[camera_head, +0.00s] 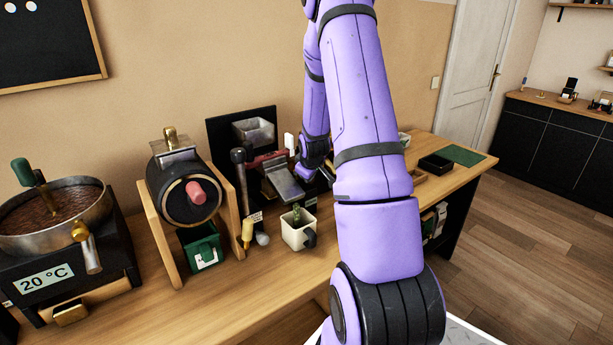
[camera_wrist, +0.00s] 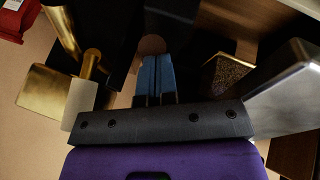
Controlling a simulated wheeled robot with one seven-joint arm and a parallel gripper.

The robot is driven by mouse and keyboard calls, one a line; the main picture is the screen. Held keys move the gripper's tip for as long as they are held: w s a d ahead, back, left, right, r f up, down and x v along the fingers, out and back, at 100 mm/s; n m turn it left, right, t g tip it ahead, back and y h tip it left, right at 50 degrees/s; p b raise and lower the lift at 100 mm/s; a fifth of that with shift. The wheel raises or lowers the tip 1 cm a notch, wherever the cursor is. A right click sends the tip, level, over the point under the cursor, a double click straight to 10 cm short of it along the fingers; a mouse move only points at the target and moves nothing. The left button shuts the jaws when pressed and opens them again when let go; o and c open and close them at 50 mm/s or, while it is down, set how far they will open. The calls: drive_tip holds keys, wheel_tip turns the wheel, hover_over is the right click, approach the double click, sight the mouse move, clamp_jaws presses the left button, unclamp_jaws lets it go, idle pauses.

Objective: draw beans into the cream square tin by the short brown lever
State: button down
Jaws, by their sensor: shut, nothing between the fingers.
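My gripper (camera_wrist: 156,62) shows in the wrist view with its two blue fingers together and nothing between them. A round brown end (camera_wrist: 151,44), perhaps of the short brown lever, shows just beyond the fingertips; I cannot tell whether they touch. Dark brown beans (camera_wrist: 226,74) show in an opening to the right of the fingers. In the head view a cream square container (camera_head: 296,234) with a dark handle and something green in it stands on the bench; I cannot tell whether it is the cream tin. My arm hides the gripper and much of the dispensers there.
A drum roaster (camera_head: 180,195) stands at left with a green tin (camera_head: 204,255) below it. A round pan (camera_head: 55,215) of brown contents is farther left. Brass parts (camera_wrist: 45,92) lie left of my fingers and a grey metal block (camera_wrist: 285,95) right. The bench front (camera_head: 270,285) is clear.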

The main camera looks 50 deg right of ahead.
drive_tip(key=shift+s+d, duration=0.15)
drive_tip(key=shift+d, duration=0.7)
drive_tip(key=shift+s+d, duration=0.1)
drive_tip(key=shift+d, duration=0.2)
idle(0.8)
drive_tip(key=shift+r, duration=0.1)
